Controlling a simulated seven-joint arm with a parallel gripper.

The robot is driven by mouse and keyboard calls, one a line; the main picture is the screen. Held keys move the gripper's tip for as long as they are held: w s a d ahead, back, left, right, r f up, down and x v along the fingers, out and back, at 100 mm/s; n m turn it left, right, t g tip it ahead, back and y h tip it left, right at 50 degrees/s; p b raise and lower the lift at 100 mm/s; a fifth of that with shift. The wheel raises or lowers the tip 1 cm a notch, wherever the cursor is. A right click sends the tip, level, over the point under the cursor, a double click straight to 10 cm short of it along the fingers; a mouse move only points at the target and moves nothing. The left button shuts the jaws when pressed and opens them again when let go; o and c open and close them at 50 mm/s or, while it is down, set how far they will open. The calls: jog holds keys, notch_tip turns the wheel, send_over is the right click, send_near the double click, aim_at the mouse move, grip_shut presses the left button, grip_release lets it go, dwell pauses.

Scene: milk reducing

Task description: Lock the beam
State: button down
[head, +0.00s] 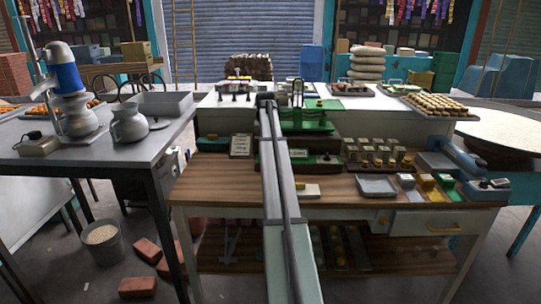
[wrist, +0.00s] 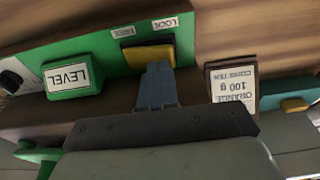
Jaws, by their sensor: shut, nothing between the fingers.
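In the wrist view a green panel (wrist: 95,55) bears a small LOCK label (wrist: 165,23) and a FREE label (wrist: 122,32), both upside down. A yellow block with a dark edge (wrist: 135,54) sits by these labels, spanning below both. My gripper (wrist: 158,68) is shut and empty, its blue-grey fingertips overlapping the block's face; I cannot tell whether they touch it. In the head view the green balance (head: 305,122) stands on the raised back shelf, and my arm runs up to its left side. My fingertips are hidden there.
In the head view, rows of small weights (head: 380,155), a grey tray (head: 377,186) and several small blocks occupy the bench's right side.

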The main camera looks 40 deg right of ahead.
jog(key=shift+f, duration=0.75)
dwell(0.5)
jog(key=shift+r, duration=3.55)
